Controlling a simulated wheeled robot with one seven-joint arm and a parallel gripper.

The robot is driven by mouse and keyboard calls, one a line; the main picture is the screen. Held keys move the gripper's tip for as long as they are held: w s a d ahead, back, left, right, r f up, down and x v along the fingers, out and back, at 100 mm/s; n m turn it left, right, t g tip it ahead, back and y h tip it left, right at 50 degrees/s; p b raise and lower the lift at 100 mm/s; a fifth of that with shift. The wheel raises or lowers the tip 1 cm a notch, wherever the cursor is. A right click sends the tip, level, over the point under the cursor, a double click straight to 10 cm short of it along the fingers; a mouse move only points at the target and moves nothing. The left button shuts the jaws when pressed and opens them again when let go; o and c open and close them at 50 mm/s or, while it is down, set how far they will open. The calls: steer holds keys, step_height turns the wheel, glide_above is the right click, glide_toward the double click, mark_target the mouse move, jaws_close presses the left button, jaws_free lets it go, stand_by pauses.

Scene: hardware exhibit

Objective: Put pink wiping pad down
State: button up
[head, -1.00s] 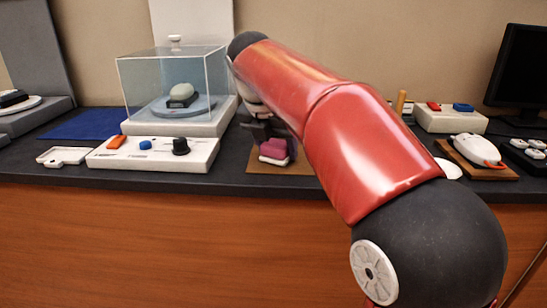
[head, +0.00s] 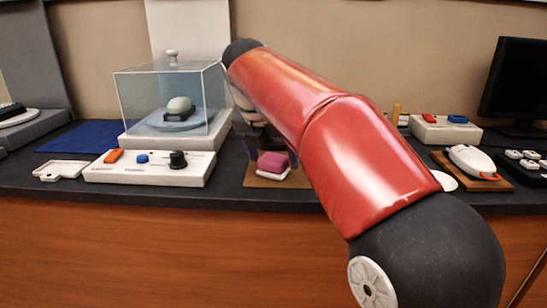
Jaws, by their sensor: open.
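The pink wiping pad (head: 272,161) rests on a brown board (head: 263,182) on the dark counter, right of the white control box. It has a pink upper part and a white lower layer. My gripper (head: 268,147) is just above and behind the pad, partly hidden by my red arm. Its dark fingers show at either side of the pad's top, and they are open. Whether a finger still touches the pad cannot be told.
A clear display case (head: 172,103) holds a rounded object on a blue disc. In front stands the white control box (head: 150,169) with a black knob. Right of my arm are a box with red and blue buttons (head: 445,130), a white mouse (head: 472,160) and a monitor (head: 515,88).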

steer(key=p+v, duration=0.3)
steer(key=v, duration=0.7)
steer(key=shift+r, duration=0.3)
steer(key=shift+s, duration=0.15)
steer(key=s+d+f+m+y, duration=0.1)
steer(key=s+d+f+m, duration=0.25)
steer(key=d+m, duration=0.3)
steer(key=s+d+f+m, duration=0.2)
steer(key=s+d+m, duration=0.25)
steer(key=m, duration=0.25)
steer(key=s+d+f+m, duration=0.3)
steer(key=s+f+m, duration=0.4)
steer(key=f+m, duration=0.1)
steer(key=s+d+f+m+t+y, duration=0.1)
steer(key=s+d+f+m, duration=0.3)
steer(key=f+m, duration=0.5)
steer(key=s, duration=0.2)
steer(key=shift+s+d+f+m+t, duration=0.2)
steer(key=shift+s+d+m+t, duration=0.1)
steer(key=shift+s+d+m, duration=0.1)
